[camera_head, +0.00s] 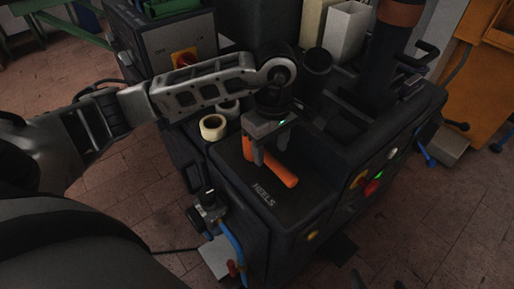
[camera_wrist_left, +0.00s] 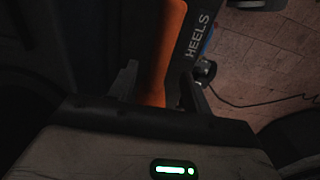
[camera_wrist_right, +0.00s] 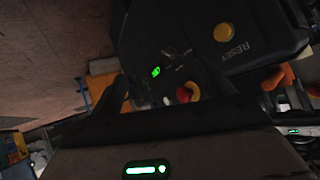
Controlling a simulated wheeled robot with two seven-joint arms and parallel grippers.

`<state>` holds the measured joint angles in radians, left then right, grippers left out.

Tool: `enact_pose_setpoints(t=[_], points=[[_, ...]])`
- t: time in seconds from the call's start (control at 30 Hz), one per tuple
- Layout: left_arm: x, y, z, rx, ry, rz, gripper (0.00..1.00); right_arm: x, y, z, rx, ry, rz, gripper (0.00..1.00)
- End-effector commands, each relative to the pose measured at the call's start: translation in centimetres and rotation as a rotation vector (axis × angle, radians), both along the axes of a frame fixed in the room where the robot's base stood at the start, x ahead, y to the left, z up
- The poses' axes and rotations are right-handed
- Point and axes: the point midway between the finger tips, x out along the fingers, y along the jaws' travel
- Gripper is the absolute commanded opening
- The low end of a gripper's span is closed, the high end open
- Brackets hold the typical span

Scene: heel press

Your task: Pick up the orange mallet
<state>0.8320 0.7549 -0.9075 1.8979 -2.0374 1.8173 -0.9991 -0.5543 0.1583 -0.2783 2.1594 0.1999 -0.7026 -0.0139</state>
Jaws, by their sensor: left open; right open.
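The orange mallet (camera_head: 284,175) lies on the dark top of the press, by the white HEELS lettering. Its orange bar slants from under my left gripper toward the lower right; part of it is hidden by the gripper. My left gripper (camera_head: 270,155) reaches down over it with open fingers. In the left wrist view, the orange bar (camera_wrist_left: 162,55) runs between the two open fingers (camera_wrist_left: 158,88); contact cannot be told. My right gripper (camera_wrist_right: 190,95) is open and empty, away from the mallet, low by the press's front. The mallet also shows at the right edge of the right wrist view (camera_wrist_right: 272,80).
Pale tape rolls (camera_head: 213,127) sit left of the mallet. White bins (camera_head: 346,30) and a dark cylinder stand behind. The press front carries a red button (camera_head: 372,188) and a yellow one (camera_wrist_right: 224,32). A blue hose (camera_head: 233,243) hangs at the press's left corner.

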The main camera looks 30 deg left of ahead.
Motion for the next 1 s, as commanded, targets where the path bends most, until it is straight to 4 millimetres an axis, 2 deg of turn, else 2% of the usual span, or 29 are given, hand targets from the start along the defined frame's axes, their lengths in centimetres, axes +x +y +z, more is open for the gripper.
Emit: enact_pose_setpoints(t=[0.1, 0.23, 0.4, 0.57, 0.73, 0.77, 1.0], points=[[0.0, -0.2, -2.1, -0.001, 0.006, -0.001, 0.49, 0.1, 0.1, -0.3, 0.004, -0.009, -0.001, 0.80], [0.0, -0.2, -3.9, 0.000, 0.004, 0.001, 0.49, 0.4, 0.2, 0.0, 0.012, -0.035, -0.001, 0.80], [0.1, -0.2, -4.7, -0.001, 0.001, -0.001, 0.49, 0.6, 0.3, 1.0, 0.020, -0.061, -0.001, 0.80], [0.1, -0.2, -4.6, -0.001, 0.000, -0.001, 0.49, 0.5, 0.3, 1.0, 0.020, -0.059, 0.000, 0.80], [0.1, -0.2, -4.6, -0.001, 0.001, -0.001, 0.05, 0.4, 0.3, 0.8, 0.019, -0.054, 0.001, 0.80], [0.1, -0.2, -4.6, -0.001, 0.001, -0.001, 0.00, 0.3, 0.3, 0.8, 0.019, -0.053, 0.002, 0.80], [0.1, -0.2, -4.4, -0.001, -0.002, 0.000, 0.00, 0.3, 0.3, 0.7, 0.018, -0.050, 0.003, 0.80]])
